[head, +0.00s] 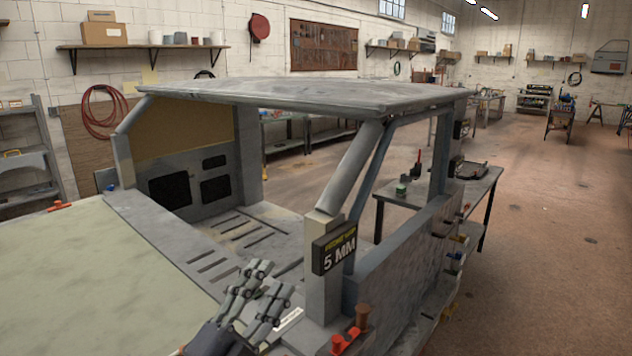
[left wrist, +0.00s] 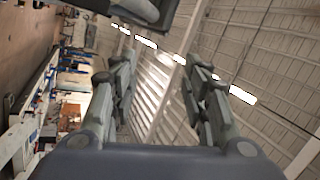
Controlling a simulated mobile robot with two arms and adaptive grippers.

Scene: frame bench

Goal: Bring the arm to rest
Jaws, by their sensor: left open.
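My left gripper (head: 271,280) shows at the bottom middle of the head view, in front of the grey vehicle cab frame (head: 300,95). Its two jointed fingers are spread apart and nothing is between them. In the left wrist view the same open fingers (left wrist: 161,62) point toward the ceiling, with an empty gap between them. A dark piece crosses the top of that view; I cannot tell what it is. My right gripper is in neither view.
A black "5 MM" sign (head: 335,248) is on the cab's front post. Red and brown knobs (head: 350,331) stand just right of my left gripper. A pale green panel (head: 85,270) lies to the left. A workbench (head: 455,190) stands behind; open floor (head: 560,240) is at right.

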